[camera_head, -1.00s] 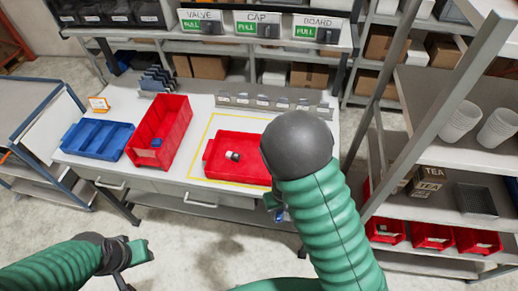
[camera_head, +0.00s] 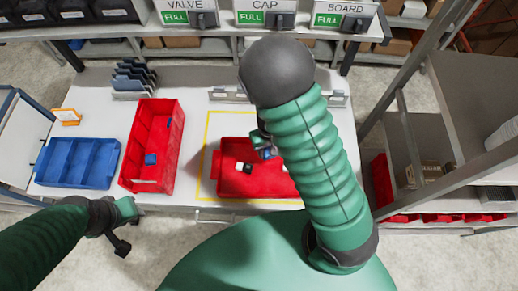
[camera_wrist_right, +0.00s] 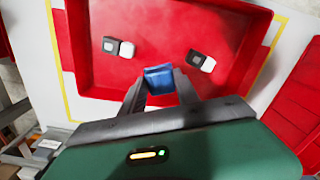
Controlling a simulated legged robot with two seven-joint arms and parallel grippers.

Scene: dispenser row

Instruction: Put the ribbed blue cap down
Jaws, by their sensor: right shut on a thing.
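My right gripper (camera_head: 262,142) is shut on the ribbed blue cap (camera_head: 267,153), above the red tray (camera_head: 212,180) on the worktable. In the right wrist view the cap (camera_wrist_right: 159,77) sits between the two fingertips (camera_wrist_right: 161,88), over the tray floor; I cannot tell whether it touches. The tray holds two black-and-white pieces (camera_wrist_right: 119,47) (camera_wrist_right: 201,60), one on each side of the cap. My right arm hides part of the tray in the head view. My left gripper (camera_head: 123,212) is low at the table's front left, away from the tray; its jaw state is unclear.
A deep red bin (camera_head: 134,150) with a small blue piece (camera_head: 151,159) stands left of the tray. A blue divided tray (camera_head: 76,163) is farther left. Yellow tape (camera_head: 207,150) outlines the tray's area. A shelf rack (camera_head: 455,150) stands at right.

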